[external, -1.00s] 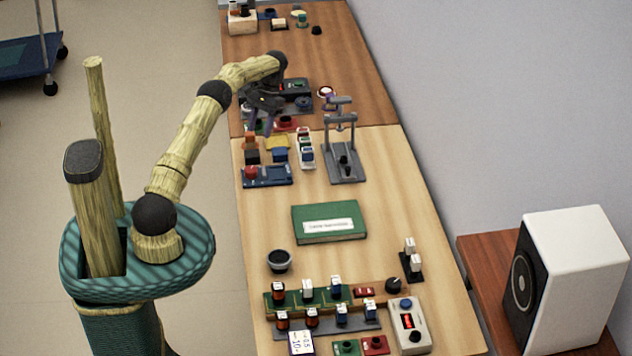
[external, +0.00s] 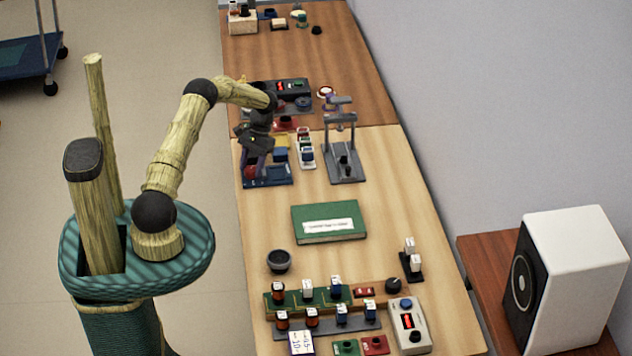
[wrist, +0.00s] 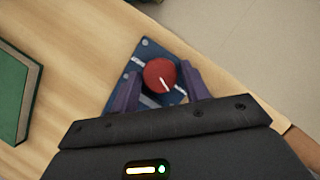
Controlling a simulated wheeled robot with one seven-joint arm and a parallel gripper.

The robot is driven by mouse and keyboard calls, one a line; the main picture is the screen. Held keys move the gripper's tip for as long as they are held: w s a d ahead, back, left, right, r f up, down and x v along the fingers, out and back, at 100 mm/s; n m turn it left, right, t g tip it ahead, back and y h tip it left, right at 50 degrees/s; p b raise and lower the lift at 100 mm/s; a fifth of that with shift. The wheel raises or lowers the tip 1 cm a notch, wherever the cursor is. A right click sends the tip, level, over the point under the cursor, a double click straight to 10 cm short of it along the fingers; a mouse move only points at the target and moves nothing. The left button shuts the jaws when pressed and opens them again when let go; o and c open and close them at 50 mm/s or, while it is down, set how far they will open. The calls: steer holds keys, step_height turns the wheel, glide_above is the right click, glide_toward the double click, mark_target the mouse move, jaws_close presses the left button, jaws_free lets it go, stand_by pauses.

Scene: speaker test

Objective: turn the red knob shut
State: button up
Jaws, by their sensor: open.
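The red knob (wrist: 160,74) sits on a blue base plate (wrist: 146,50) in the wrist view, with a white line on its top. My gripper (wrist: 160,85) is open, with one purple finger on each side of the knob. I cannot tell whether the fingers touch it.
A green book (external: 328,236) lies on the light table, and it also shows in the wrist view (wrist: 14,95). A grey press-like stand (external: 343,170) and a rack of small bottles (external: 306,155) stand right of the gripper. The table's left edge is close.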

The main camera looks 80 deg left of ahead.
steer(key=shift+c, duration=0.3)
steer(key=c, duration=0.7)
steer(key=shift+o, duration=0.2)
steer(key=shift+m, duration=0.5)
steer(key=m+y, duration=0.1)
steer(key=m, duration=0.1)
steer(key=m+g+y+p, duration=0.1)
steer(key=m, duration=0.1)
steer(key=shift+w+d+r, duration=0.1)
steer(key=shift+w+d, duration=0.05)
steer(key=m, duration=0.2)
steer(key=m+y, duration=0.1)
steer(key=m, duration=0.2)
steer(key=shift+d+y+p, duration=0.1)
steer(key=shift+y+p, duration=0.2)
steer(key=shift+p, duration=0.05)
steer(key=m+y, duration=0.1)
steer(key=m, duration=0.2)
steer(key=m+y+p, duration=0.1)
steer(key=m, duration=0.2)
steer(key=shift+d+t, duration=0.15)
steer(key=shift+t, duration=0.15)
steer(key=m+t+y, duration=0.1)
steer(key=m, duration=0.2)
steer(key=m+p, duration=0.1)
steer(key=m, duration=0.2)
steer(key=shift+d+t+y+p, duration=0.1)
steer(key=shift+t+y+p, duration=0.2)
steer(key=shift+t+y, duration=0.1)
